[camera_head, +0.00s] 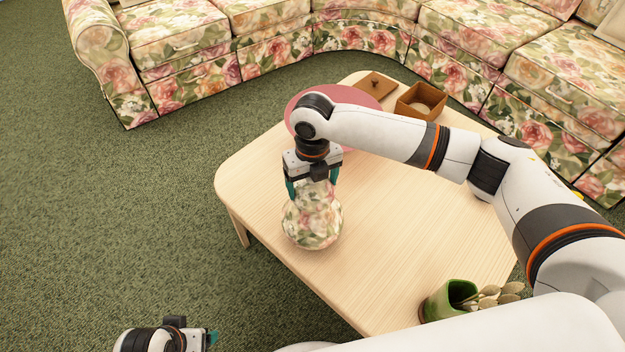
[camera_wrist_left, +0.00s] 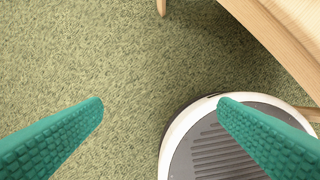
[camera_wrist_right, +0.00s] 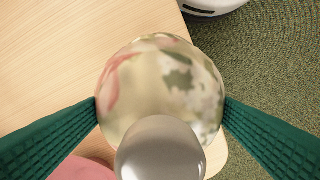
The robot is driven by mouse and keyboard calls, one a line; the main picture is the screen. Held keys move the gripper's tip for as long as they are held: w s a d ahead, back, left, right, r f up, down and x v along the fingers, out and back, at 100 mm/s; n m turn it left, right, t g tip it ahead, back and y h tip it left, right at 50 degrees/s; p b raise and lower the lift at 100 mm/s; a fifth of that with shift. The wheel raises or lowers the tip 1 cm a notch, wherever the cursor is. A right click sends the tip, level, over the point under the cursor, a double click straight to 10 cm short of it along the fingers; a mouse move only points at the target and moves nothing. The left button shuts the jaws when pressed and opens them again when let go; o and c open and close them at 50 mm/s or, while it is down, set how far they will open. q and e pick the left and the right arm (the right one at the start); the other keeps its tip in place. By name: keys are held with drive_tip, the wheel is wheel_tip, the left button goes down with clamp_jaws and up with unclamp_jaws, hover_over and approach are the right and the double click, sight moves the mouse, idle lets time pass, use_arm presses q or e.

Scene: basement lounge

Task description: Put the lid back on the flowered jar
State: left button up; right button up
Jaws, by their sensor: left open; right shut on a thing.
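The flowered jar (camera_head: 313,226) stands upright near the left edge of the wooden table, round-bellied with pink and green flowers on cream. My right gripper (camera_head: 312,190) points down above it, shut on the flowered lid (camera_head: 316,192). In the right wrist view the lid (camera_wrist_right: 165,75) sits between both green fingers, with its grey knob (camera_wrist_right: 162,150) towards the camera. The lid is at the jar's top; I cannot tell whether it is seated or just above. The jar is hidden below the lid in that view. My left gripper (camera_wrist_left: 162,105) is open and empty above the carpet, off the table.
A floral sofa (camera_head: 365,36) stands behind.

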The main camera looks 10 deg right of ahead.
use_arm(q)
drive_tip(key=shift+w+f, duration=0.1)
drive_tip(key=shift+f, duration=0.25)
drive_tip(key=shift+w+f, duration=0.15)
drive_tip(key=shift+f, duration=0.3)
use_arm(e)
drive_tip(key=shift+f, duration=0.1)
use_arm(q)
drive_tip(key=shift+w+f+p, duration=0.1)
drive_tip(key=shift+f+p, duration=0.15)
drive_tip(key=shift+p, duration=0.05)
drive_tip(key=shift+d+f, duration=0.1)
idle(0.5)
drive_tip(key=shift+s+f, duration=0.1)
drive_tip(key=shift+s, duration=0.1)
drive_tip(key=shift+f, duration=0.55)
drive_tip(key=shift+w+f, duration=0.1)
drive_tip(key=shift+w, duration=0.05)
